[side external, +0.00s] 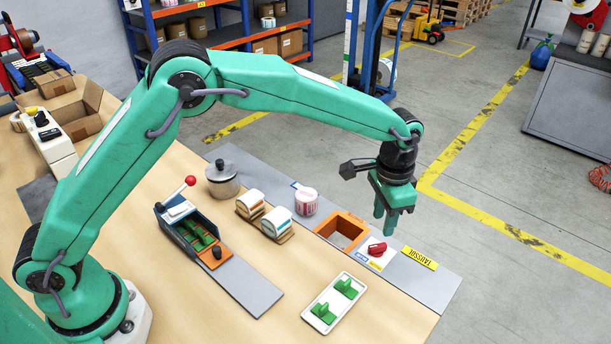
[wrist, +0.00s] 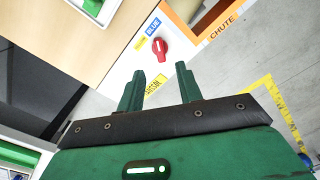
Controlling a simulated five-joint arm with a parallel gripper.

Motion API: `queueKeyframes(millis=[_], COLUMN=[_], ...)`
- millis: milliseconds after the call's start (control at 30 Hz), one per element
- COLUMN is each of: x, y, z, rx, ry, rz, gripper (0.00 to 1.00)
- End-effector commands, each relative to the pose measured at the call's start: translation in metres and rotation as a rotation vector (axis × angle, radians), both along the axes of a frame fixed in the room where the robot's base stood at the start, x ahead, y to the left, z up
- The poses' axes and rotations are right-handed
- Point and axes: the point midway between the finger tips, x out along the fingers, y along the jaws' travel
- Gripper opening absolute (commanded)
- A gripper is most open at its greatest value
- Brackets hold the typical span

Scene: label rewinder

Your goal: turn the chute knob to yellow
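The red chute knob (side external: 377,248) sits on a white plate beside the orange-framed chute opening (side external: 342,230). In the wrist view the knob (wrist: 159,47) has a white mark running roughly up and down the picture. A BLUE label (wrist: 152,27) lies up and left of it, and a small yellow label (wrist: 140,43) lies to its left. The mark appears nearer the BLUE side, but I cannot tell exactly where it points. My gripper (side external: 384,224) hangs above the knob, apart from it. Its two fingers (wrist: 160,72) are spread with nothing between them.
A yellow sign (side external: 420,258) lies right of the knob. A white tray with green parts (side external: 334,303) is in front.

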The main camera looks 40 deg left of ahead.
Motion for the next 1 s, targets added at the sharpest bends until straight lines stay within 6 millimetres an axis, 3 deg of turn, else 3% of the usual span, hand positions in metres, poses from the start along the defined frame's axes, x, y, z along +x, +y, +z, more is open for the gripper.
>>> queueKeyframes(millis=[367, 1000], x=[0.000, 0.000], y=[0.000, 0.000], z=[-0.010, -0.075], rx=[0.001, 0.001], ry=[0.002, 0.001], rz=[-0.001, 0.000], gripper=[0.35, 0.35])
